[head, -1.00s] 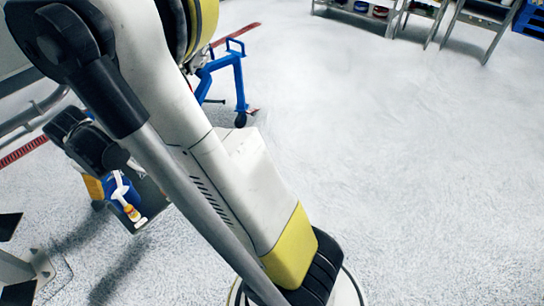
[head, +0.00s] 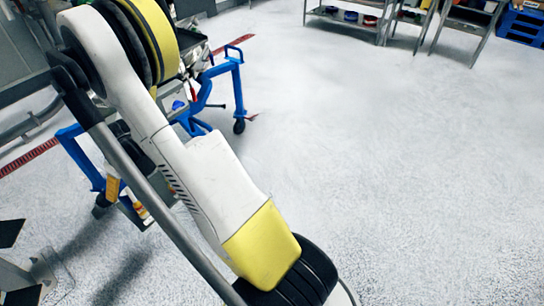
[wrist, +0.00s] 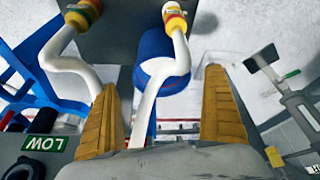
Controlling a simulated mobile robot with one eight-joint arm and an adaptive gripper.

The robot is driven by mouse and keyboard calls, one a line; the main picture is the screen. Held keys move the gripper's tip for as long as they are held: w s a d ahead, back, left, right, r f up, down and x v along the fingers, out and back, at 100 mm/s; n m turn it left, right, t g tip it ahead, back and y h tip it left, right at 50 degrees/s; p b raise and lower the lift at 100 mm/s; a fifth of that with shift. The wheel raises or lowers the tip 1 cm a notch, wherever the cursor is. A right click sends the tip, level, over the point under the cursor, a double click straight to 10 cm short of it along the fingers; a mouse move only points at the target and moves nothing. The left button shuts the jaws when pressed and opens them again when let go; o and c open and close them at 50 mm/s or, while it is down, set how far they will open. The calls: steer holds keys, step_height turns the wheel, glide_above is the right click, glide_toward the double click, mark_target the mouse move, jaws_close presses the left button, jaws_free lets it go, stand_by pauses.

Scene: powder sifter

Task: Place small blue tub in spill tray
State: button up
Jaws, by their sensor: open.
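In the wrist view, my gripper (wrist: 160,79) is open, with its orange finger pads spread left and right. A round blue tub (wrist: 152,47) with a pale inside shows beyond and between the fingers. A white curved pipe with a red and yellow end crosses in front of it. I cannot tell whether a finger touches the tub. A dark grey flat surface (wrist: 112,32) lies behind the tub; I cannot tell whether it is the spill tray. In the head view, my arm hides the tub and most of the gripper.
A second white curved pipe (wrist: 67,62) stands left of the tub in the wrist view. In the head view, a blue wheeled frame (head: 232,85) stands behind my arm. Shelves (head: 345,22) line the back; the right floor is clear.

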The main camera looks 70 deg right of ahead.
mark_target(125, 185)
steer(key=b+x, duration=0.2)
steer(key=x, duration=0.2)
steer(key=shift+w+f, duration=0.4)
steer(key=shift+w, duration=0.1)
steer(key=shift+s+r, duration=0.2)
steer(key=shift+r, duration=0.05)
steer(key=c, duration=0.8)
steer(key=shift+f, duration=0.1)
steer(key=c, duration=0.5)
steer(key=shift+c, duration=0.2)
steer(key=shift+r+p, duration=0.45)
steer(key=shift+r, duration=0.05)
steer(key=s+d+r+p, duration=0.2)
steer(key=s+d+p, duration=0.1)
steer(key=d, duration=0.5)
steer(key=s+d+r+p, duration=0.2)
steer(key=s+d+p, duration=0.1)
steer(key=d, duration=0.6)
steer(key=shift+s, duration=0.2)
